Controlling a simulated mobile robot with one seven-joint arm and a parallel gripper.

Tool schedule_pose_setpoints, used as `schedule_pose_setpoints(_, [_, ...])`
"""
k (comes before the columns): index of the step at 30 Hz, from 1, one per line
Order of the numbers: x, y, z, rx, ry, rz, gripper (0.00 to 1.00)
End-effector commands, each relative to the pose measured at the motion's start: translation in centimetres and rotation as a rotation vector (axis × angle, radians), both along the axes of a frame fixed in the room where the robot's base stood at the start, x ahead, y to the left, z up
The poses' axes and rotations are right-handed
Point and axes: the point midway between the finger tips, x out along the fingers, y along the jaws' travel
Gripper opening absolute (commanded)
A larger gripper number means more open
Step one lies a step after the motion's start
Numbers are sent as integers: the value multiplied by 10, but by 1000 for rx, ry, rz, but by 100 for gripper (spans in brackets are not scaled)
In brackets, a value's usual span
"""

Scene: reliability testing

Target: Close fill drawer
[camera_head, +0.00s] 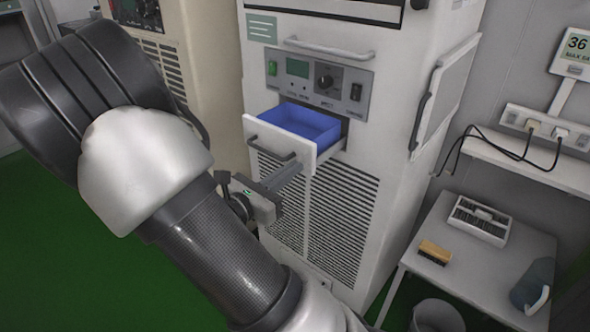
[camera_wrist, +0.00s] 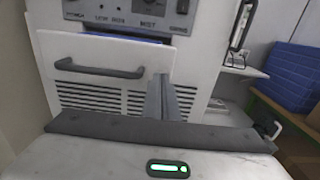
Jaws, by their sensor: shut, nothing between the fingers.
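The fill drawer (camera_head: 304,134) is pulled out of the front of the white cabinet, below its control panel. It has a white front, a dark bar handle (camera_head: 270,149) and a blue inner bin (camera_head: 300,122). In the wrist view the drawer front (camera_wrist: 100,62) faces me, with its handle (camera_wrist: 98,69) at the upper left. My gripper (camera_head: 288,173) is shut and empty, just below the lower right part of the drawer front. In the wrist view my fingers (camera_wrist: 165,92) overlap the front's lower right edge; I cannot tell whether they touch it.
The white cabinet (camera_head: 395,150) has vent slats below the drawer and a side door with a handle. To the right stands a small table (camera_head: 470,262) with a brush (camera_head: 435,252), a grey tray and a jug. A bin (camera_head: 437,316) stands beside it. Green floor is clear at left.

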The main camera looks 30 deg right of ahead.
Motion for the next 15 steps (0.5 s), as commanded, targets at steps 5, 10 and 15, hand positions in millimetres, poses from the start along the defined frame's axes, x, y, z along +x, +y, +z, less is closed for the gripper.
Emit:
schedule_pose_setpoints(5, [5, -14, 0, 1, -1, 0, 0])
schedule_pose_setpoints(10, [6, -16, 0, 0, -1, 1, 0])
schedule_pose_setpoints(15, [6, -16, 0, 0, -1, 1, 0])
